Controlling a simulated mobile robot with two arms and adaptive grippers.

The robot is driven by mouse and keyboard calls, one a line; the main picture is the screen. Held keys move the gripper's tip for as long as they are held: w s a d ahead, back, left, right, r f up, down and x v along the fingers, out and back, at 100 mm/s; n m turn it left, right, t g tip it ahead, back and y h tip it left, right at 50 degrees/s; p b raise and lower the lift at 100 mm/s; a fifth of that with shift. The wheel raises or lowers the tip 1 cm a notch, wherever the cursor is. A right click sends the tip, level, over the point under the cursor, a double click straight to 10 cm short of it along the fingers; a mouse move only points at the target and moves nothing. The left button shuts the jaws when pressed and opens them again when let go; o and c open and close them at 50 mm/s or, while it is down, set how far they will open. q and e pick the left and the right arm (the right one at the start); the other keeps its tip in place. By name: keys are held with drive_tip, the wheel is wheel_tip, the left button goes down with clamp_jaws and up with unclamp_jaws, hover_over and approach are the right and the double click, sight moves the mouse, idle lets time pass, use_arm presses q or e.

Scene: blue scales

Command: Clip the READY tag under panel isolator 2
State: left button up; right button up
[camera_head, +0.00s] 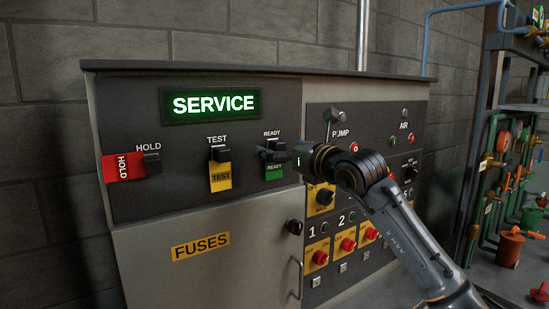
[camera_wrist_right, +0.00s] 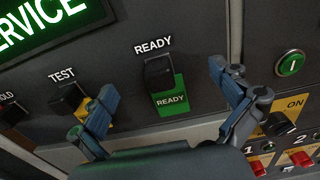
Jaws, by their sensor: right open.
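The green READY tag (camera_head: 274,172) hangs from a black clip under the READY label on the cabinet's upper panel. In the right wrist view the tag (camera_wrist_right: 171,101) lies between my spread fingers. My right gripper (camera_head: 264,153) is open at the clip, partly in front of it; its two blue-grey fingers (camera_wrist_right: 165,98) also show in the wrist view. I cannot tell whether they touch anything. Panel isolator 2 (camera_head: 348,244) is a red knob on a yellow plate below the number 2, with a small pale fitting (camera_head: 343,268) under it. My left gripper is not in view.
A red HOLD tag (camera_head: 124,167) and a yellow TEST tag (camera_head: 221,177) hang to the left. A lit SERVICE sign (camera_head: 213,104) is above. Isolator 1 (camera_head: 320,257) is left of isolator 2. My right arm covers part of the panel's right side. Pipes and valves (camera_head: 510,170) stand far right.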

sight(282, 148)
use_arm(q)
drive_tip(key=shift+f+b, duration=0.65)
drive_tip(key=shift+b, duration=0.05)
idle(1.1)
use_arm(e)
clamp_jaws()
idle(0.5)
drive_tip(key=shift+s+d+f+b, duration=0.1)
drive_tip(key=shift+s+b, duration=0.05)
drive_tip(key=shift+b, duration=0.2)
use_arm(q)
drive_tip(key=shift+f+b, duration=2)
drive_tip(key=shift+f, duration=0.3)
use_arm(e)
drive_tip(key=shift+v, duration=2.75)
